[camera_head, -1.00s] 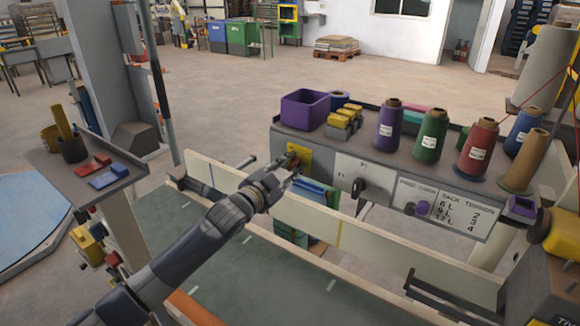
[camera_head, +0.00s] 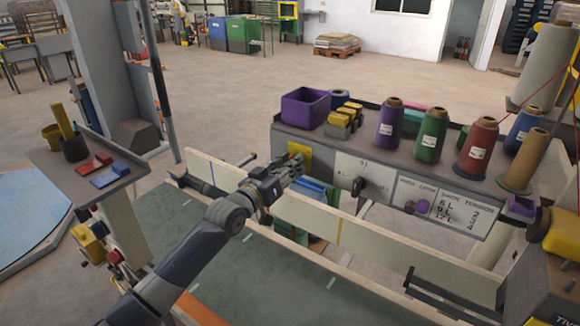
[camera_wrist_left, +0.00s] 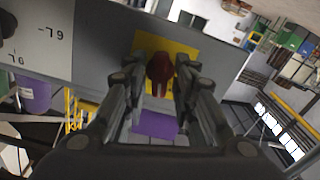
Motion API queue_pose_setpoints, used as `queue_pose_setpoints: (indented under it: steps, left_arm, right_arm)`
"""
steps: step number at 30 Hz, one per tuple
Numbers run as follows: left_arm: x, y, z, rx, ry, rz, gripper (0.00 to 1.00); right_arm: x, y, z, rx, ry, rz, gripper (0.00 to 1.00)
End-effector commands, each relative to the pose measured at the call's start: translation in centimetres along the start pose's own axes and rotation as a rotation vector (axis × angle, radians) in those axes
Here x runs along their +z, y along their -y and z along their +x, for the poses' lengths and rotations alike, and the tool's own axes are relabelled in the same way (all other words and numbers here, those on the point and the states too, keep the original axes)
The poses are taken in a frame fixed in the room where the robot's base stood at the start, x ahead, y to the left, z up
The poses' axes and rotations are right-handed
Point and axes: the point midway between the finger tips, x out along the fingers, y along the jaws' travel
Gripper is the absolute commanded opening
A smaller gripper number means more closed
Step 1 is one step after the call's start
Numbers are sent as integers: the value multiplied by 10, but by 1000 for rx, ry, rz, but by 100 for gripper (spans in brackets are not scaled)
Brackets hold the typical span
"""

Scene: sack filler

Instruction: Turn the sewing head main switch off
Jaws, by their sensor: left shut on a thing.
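The sewing head main switch is a dark red rotary handle (camera_wrist_left: 159,74) on a yellow plate (camera_wrist_left: 184,52) on the grey machine panel. In the left wrist view the handle sits between the two fingers of my left gripper (camera_wrist_left: 160,84), which is shut on it. In the head view my left gripper (camera_head: 294,168) reaches to the yellow plate (camera_head: 300,153) at the panel's left end and hides the handle. My right gripper is in neither view.
A purple bin (camera_head: 305,109) and thread cones (camera_head: 433,136) stand on top. A long pale board (camera_head: 350,236) runs below the panel.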

Motion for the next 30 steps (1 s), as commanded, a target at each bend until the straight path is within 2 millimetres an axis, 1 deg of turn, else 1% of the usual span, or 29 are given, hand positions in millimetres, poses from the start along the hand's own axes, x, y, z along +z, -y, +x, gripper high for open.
queue_pose_setpoints:
  steps: [6,15,22,30]
  left_arm:
    - [1,0,0,0,1,-200,2]
    - [1,0,0,0,1,-416,2]
    - [1,1,0,0,1,-511,2]
    - [1,1,0,-1,1,-550,2]
  right_arm:
    - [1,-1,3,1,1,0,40]
    - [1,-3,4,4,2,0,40]
    - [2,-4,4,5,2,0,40]
    - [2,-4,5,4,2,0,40]
